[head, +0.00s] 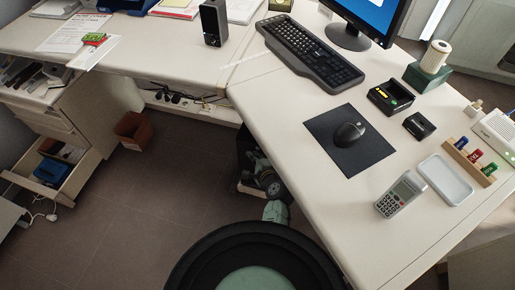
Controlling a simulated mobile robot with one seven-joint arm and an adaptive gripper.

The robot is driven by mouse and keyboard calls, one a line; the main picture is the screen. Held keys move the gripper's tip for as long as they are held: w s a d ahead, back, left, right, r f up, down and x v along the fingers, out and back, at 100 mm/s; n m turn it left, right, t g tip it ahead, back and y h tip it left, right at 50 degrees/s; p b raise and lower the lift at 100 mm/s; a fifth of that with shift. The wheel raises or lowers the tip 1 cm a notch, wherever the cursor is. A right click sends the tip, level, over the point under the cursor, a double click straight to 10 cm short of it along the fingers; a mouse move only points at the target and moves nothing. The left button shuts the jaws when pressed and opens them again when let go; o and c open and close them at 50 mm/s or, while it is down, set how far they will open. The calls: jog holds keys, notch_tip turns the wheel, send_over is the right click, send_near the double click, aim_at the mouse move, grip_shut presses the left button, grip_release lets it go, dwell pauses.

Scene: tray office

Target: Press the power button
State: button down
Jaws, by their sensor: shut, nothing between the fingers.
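My gripper (256,160) is low beside the desk's inner edge, small and dark, at the end of my arm. It is shut and empty, as far as this view shows. A dark upright box (243,146) stands in the shadow under the desk, close to my gripper. The desk top hides much of it, and I cannot tell whether they touch. I cannot make out a power button anywhere. A monitor (372,12) with a blue lit screen stands on the desk at the top, cut off by the picture edge.
The desk (290,120) overhangs my arm. It bears a keyboard (310,52), a mouse (349,134), a calculator-like device (401,194) and a white box (496,134). An open drawer (50,172) and brown bin (134,130) stand left. The floor (150,215) between is clear.

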jog(key=shift+s+a+p, duration=0.2)
jog(key=shift+s+a, duration=0.05)
jog(key=shift+s, duration=0.55)
jog(key=shift+s+a+p, duration=0.2)
jog(key=shift+s+a, duration=0.1)
jog(key=shift+s, duration=0.5)
jog(key=shift+s+a+p, duration=0.2)
jog(key=shift+s+a, duration=0.05)
jog(key=shift+s, duration=0.55)
